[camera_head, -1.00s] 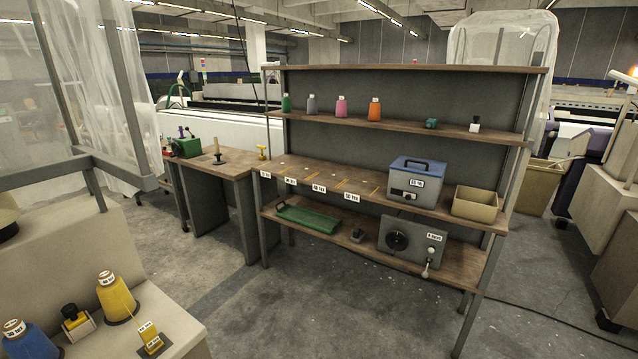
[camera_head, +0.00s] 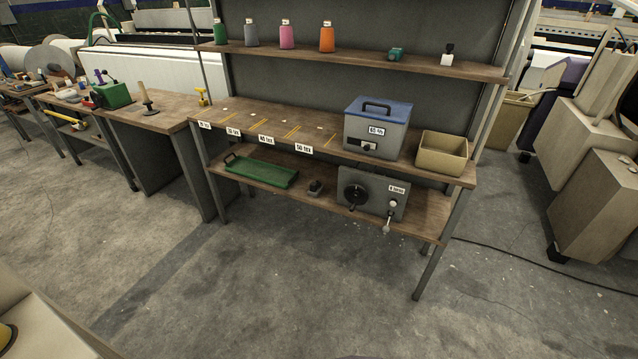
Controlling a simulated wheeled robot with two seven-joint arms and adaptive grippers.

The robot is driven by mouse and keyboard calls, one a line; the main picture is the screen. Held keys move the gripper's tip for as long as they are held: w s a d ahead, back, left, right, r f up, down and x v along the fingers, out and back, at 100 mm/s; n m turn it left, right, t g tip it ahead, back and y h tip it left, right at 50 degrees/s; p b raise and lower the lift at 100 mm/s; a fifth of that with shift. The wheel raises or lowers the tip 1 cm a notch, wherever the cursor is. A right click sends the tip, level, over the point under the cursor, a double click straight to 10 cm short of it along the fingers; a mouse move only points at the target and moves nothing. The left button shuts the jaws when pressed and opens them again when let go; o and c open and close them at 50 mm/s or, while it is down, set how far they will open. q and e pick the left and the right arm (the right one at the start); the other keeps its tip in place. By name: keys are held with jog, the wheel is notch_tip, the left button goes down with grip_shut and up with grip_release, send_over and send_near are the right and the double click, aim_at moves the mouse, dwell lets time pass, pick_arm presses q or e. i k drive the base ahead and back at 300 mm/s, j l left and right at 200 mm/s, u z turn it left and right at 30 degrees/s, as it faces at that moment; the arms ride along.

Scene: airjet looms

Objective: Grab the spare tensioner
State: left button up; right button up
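No part is clearly labelled as the spare tensioner, and I cannot tell for certain which one it is. A small white block with a black top (camera_head: 447,56) stands at the right of the upper shelf. A small teal part (camera_head: 396,55) lies to its left on the same shelf. A small dark part (camera_head: 316,187) lies on the lower shelf between the green tray and the grey box with a dial. Neither of my grippers shows in the head view.
The shelf rack (camera_head: 350,155) also holds several thread cones, a blue-lidded box (camera_head: 376,128), a beige bin (camera_head: 442,153), a green tray (camera_head: 261,171) and the dial box (camera_head: 372,193). A workbench (camera_head: 160,112) stands left. The floor in front is clear; a cable runs right.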

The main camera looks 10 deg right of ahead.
aim_at(315, 189)
jog(key=i+l, duration=0.2)
jog(key=i, duration=0.25)
jog(key=i+l, duration=0.15)
jog(key=i, duration=0.3)
jog(key=i+l, duration=0.2)
jog(key=i, duration=0.25)
